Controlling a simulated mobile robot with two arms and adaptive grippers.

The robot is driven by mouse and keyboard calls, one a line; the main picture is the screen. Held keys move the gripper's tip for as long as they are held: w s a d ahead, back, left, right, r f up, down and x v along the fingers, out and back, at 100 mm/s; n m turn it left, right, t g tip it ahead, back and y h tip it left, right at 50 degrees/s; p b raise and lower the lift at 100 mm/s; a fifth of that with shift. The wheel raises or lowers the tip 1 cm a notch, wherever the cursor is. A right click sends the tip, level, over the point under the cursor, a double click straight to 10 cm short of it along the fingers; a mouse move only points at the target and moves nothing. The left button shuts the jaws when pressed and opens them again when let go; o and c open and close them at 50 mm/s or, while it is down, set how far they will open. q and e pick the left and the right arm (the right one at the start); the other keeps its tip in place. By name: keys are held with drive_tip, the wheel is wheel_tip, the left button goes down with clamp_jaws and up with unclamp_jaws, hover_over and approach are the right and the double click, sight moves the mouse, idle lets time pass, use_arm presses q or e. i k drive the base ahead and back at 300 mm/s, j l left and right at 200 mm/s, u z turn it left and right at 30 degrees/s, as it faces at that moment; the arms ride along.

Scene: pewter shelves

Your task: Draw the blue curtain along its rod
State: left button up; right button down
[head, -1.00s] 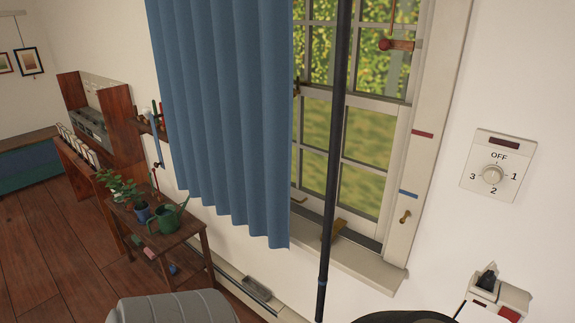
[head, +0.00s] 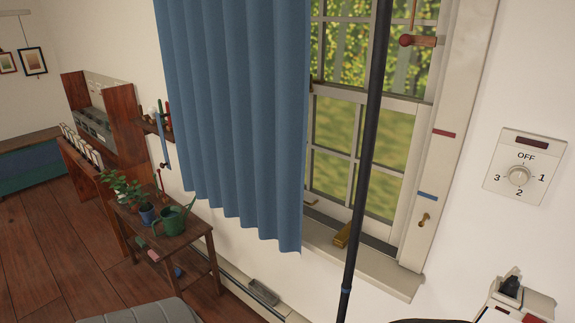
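The blue curtain (head: 235,120) hangs in even vertical folds in the head view. It covers the left part of the window, and its right edge reaches the window's middle. Its rod and top edge are above the picture. The window (head: 360,140) is bare to the right of the curtain, with foliage and grass showing through the panes. A long dark pole (head: 367,150) with a thin blue band near its lower end crosses in front of the window. I cannot tell whether it is joined to the curtain. Neither gripper is in view.
A wooden plant stand (head: 195,240) with a green watering can (head: 174,218) stands below and left of the curtain. A dial switch (head: 518,176) is on the wall at right. A wooden shelf unit (head: 120,130) stands further left. The windowsill (head: 385,275) juts out.

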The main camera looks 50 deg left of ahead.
sight(236, 73)
drive_tip(key=k+j, duration=0.1)
drive_tip(key=j, duration=0.2)
drive_tip(key=k+j, duration=0.1)
drive_tip(key=j, duration=0.2)
drive_tip(key=k+j+z, duration=0.1)
drive_tip(key=j, duration=0.25)
drive_tip(key=k+j, duration=0.15)
drive_tip(key=j, duration=0.15)
